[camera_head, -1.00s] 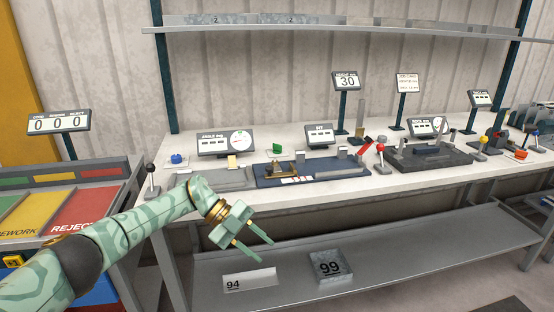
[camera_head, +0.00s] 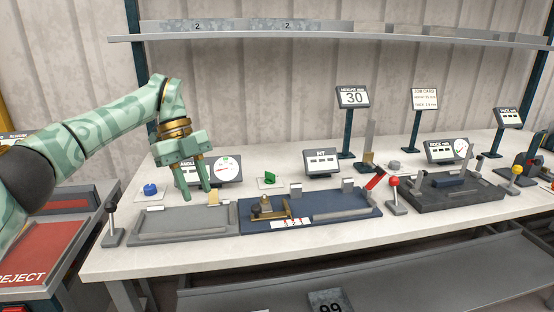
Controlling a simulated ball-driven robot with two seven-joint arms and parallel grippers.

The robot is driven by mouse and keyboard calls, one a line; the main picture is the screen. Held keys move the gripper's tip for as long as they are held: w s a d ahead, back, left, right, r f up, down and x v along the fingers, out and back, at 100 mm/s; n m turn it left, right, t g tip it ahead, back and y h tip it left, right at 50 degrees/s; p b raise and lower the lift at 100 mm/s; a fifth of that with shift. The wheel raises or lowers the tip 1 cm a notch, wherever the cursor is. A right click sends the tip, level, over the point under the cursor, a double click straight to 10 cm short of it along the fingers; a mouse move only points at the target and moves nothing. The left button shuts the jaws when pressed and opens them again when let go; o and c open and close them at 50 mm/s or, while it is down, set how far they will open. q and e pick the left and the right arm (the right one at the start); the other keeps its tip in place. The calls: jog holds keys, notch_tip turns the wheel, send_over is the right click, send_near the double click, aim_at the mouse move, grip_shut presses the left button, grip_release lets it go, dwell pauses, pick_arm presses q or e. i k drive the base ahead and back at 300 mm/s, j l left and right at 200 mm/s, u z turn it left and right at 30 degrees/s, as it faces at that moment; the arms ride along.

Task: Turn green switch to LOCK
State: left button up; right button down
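The green switch (camera_head: 270,177) stands on a small white plate on the bench, behind the blue fixture and left of the FIT display. Its lettering is too small to read. My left gripper (camera_head: 196,195) hangs over the grey plate station, left of the green switch and apart from it. Its two fingers point down with a gap between them and nothing is seen in the gap. The gripper partly hides the ANGLE display. My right gripper is not in view.
A blue knob (camera_head: 150,190) sits left of my gripper. The blue fixture (camera_head: 340,217) with a brass clamp lies in front of the green switch. The FIT display (camera_head: 321,161) stands to its right. A red-ball lever (camera_head: 394,190) stands farther right. A black-ball lever (camera_head: 113,212) stands at left.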

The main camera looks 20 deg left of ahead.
aim_at(271, 178)
jog(key=i, duration=1.35)
